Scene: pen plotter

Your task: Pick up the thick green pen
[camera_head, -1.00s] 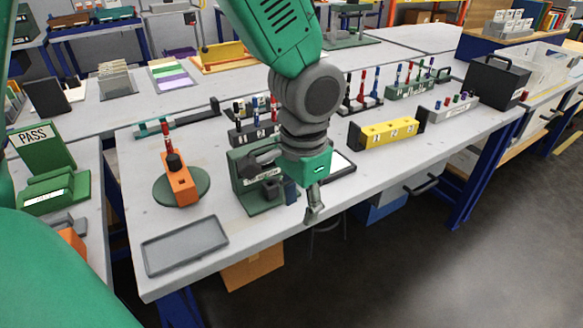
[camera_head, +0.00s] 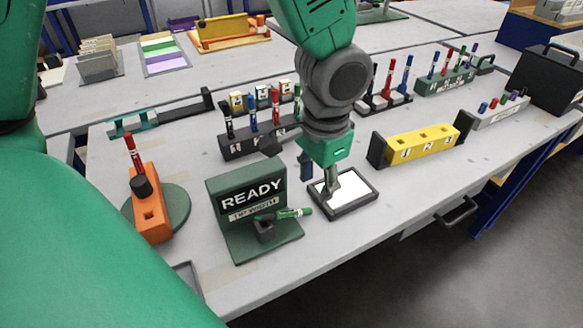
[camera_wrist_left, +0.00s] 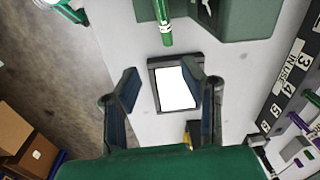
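A green pen (camera_head: 287,214) with a pale band lies sideways in a holder on the front of the dark green READY stand (camera_head: 231,184). Its end sticks out to the right. It shows at the top of the left wrist view (camera_wrist_left: 164,24), beyond the fingers. My left gripper (camera_head: 319,177) is right of the stand, above the white framed pad (camera_head: 360,197). In the left wrist view its fingers (camera_wrist_left: 165,95) are wide apart and hold nothing. Another green pen (camera_head: 298,97) stands in the dark rack, partly hidden by my arm. My right gripper is not seen.
The yellow block (camera_head: 422,143) with dark ends stands to the right. An orange holder (camera_head: 149,213) with a red pen stands at the left on a round base. A dark rack (camera_head: 236,144) of pens stands behind the READY stand. The table front before the pad is clear.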

